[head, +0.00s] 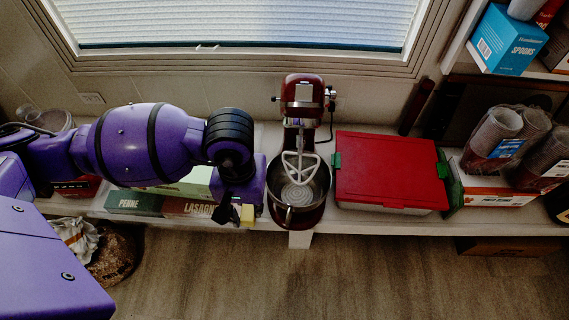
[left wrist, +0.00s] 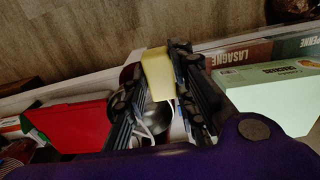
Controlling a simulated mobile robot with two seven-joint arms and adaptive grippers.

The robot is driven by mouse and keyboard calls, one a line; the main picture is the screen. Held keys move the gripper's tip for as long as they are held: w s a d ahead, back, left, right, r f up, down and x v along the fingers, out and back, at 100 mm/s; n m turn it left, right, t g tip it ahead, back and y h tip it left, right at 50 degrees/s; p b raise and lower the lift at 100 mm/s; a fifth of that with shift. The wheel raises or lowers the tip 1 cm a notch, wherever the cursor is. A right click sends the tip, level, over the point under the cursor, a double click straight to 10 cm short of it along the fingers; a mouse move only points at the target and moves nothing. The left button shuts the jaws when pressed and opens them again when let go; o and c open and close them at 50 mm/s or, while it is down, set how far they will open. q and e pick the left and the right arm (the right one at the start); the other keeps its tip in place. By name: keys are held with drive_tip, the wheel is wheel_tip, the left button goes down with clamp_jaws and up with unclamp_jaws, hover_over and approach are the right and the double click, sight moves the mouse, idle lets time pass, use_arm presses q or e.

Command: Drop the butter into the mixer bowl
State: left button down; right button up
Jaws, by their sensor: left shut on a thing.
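The butter, a pale yellow block, shows in the head view (head: 247,214) at the tip of my left gripper (head: 236,213). In the left wrist view the butter (left wrist: 157,74) sits between the two dark fingers of my left gripper (left wrist: 160,80), which is shut on it. The mixer bowl (head: 313,207) is a metal bowl under the beater of a dark red stand mixer (head: 303,95). My left gripper and the butter are just left of the bowl, outside its rim in the head view. The bowl (left wrist: 156,115) is partly hidden behind the fingers in the left wrist view. My right gripper is not in view.
A red box with green clips (head: 388,170) stands right of the mixer. Boxes of penne (head: 133,203) and lasagne (head: 187,208) stand left of it along the shelf. Stacked cups (head: 497,130) stand farther right. A window is above.

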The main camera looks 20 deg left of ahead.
use_arm(q)
drive_tip(key=shift+w+f+b, duration=0.8)
drive_tip(key=shift+f, duration=0.05)
drive_tip(key=shift+w+d+f, duration=0.1)
drive_tip(key=shift+w, duration=0.2)
drive_tip(key=w+d+f+b, duration=0.1)
drive_tip(key=w+f+b, duration=0.4)
drive_tip(key=w+f, duration=0.7)
drive_tip(key=shift+w+f, duration=0.3)
drive_tip(key=shift+w, duration=0.5)
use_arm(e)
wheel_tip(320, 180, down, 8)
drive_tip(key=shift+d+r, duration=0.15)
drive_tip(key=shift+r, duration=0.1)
use_arm(q)
drive_tip(key=shift+d, duration=0.1)
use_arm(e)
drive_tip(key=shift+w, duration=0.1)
